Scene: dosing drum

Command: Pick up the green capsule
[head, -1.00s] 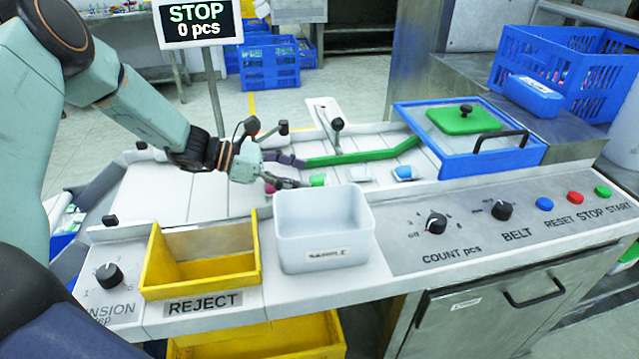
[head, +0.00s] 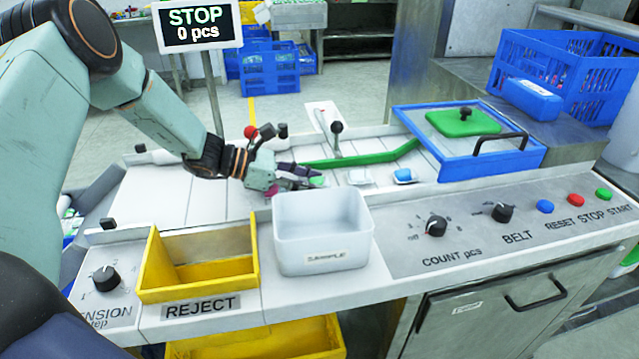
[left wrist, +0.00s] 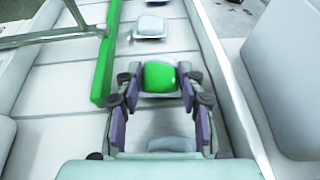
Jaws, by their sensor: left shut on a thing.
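The green capsule (left wrist: 159,77) sits between the two fingertips of my left gripper (left wrist: 158,88) in the left wrist view, with the fingers shut on its sides. In the head view my left gripper (head: 312,180) reaches in from the left, low over the white belt behind the white bin. Only a bit of the green capsule (head: 317,182) shows there, the rest hidden by the fingers. I cannot tell whether the capsule is clear of the belt. My right gripper is not in view.
A green guide bar (head: 360,158) crosses the belt (head: 215,203). Two pale and blue pieces lie right of the gripper, one a blue-topped piece (head: 403,175). The white bin (head: 322,235) and yellow reject bin (head: 200,260) stand in front. A blue-framed hopper (head: 480,163) is at right.

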